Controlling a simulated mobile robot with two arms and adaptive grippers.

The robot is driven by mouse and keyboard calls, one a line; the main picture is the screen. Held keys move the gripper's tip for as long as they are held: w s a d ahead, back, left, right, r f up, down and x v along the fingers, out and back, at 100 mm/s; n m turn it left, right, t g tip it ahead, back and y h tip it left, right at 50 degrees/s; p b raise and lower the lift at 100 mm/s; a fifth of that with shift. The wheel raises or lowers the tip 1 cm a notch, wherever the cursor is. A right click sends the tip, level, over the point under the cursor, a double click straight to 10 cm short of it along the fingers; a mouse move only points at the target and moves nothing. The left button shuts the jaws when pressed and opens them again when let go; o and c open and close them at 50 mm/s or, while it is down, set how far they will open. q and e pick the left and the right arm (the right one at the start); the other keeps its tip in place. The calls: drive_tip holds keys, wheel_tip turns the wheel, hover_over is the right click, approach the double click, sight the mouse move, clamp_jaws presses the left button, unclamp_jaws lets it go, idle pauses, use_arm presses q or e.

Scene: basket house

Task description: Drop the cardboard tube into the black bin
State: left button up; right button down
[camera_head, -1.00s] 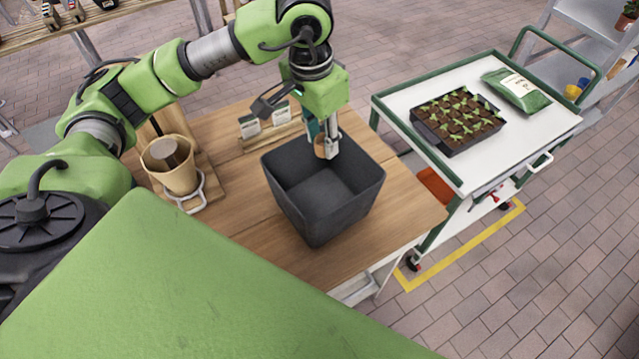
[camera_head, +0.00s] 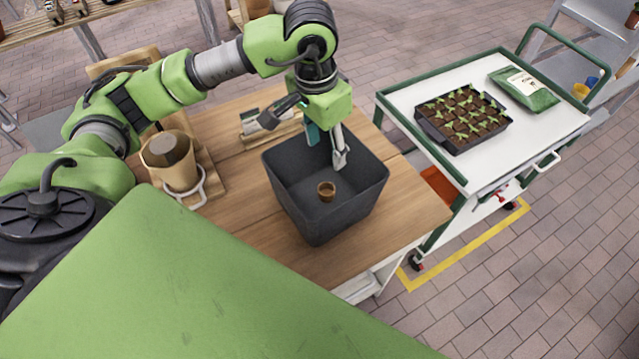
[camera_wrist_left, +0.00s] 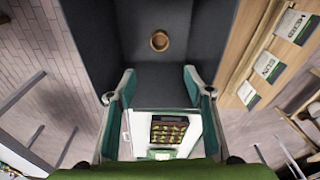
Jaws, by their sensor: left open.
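The black bin (camera_head: 312,222) stands on the wooden table. The small brown cardboard tube (camera_head: 326,191) is inside the bin, over its floor, with its open end facing up. The tube also shows in the left wrist view (camera_wrist_left: 159,41), apart from the fingers. I cannot tell whether it touches the bin floor. My left gripper (camera_head: 327,158) is open and empty, pointing down at the back of the bin, above the tube. In the left wrist view its two fingers (camera_wrist_left: 159,88) stand wide apart. My right gripper is not in view.
A tan pot (camera_head: 172,174) sits in a holder left of the bin. Small seed labels (camera_head: 268,121) stand behind the bin. A white cart (camera_head: 420,90) with a seedling tray (camera_head: 462,118) and a green bag (camera_head: 523,91) is at the right. The table right of the bin is clear.

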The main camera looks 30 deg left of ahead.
use_arm(q)
wheel_tip(320, 180, up, 12)
drive_tip(key=s, duration=0.1)
drive_tip(key=shift+s+a, duration=0.2)
drive_tip(key=shift+a, duration=0.05)
drive_tip(key=shift+f, duration=0.1)
idle(0.5)
